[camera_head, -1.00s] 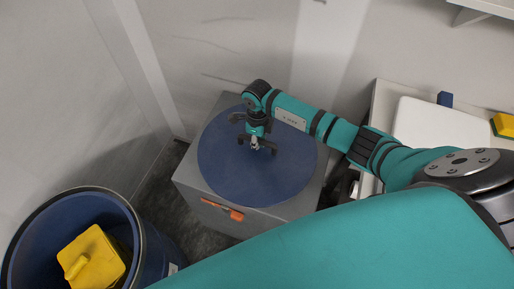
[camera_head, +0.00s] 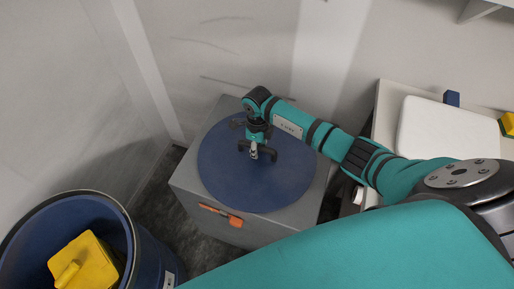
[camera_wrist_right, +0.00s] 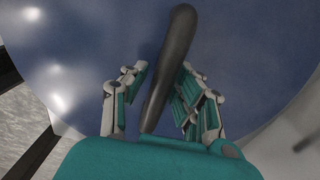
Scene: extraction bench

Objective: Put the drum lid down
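The drum lid (camera_head: 225,177) is a flat dark blue disc. It lies level over the top of a grey cabinet (camera_head: 190,183), with no clear gap between them. My right gripper (camera_head: 257,155) is over the middle of the lid, pointing down. In the right wrist view, its two fingers (camera_wrist_right: 160,88) stand apart on either side of the lid's dark bar handle (camera_wrist_right: 176,50). A gap shows between the left finger and the handle; the right finger is close to it. The blue lid surface (camera_wrist_right: 85,60) fills most of that view. My left gripper is not in view.
An open blue drum (camera_head: 152,262) stands at lower left with a yellow container (camera_head: 88,262) inside. An orange handle (camera_head: 222,214) is on the cabinet front. A white bench (camera_head: 383,110) with a pale board (camera_head: 440,130) is at right. Walls close in behind the cabinet.

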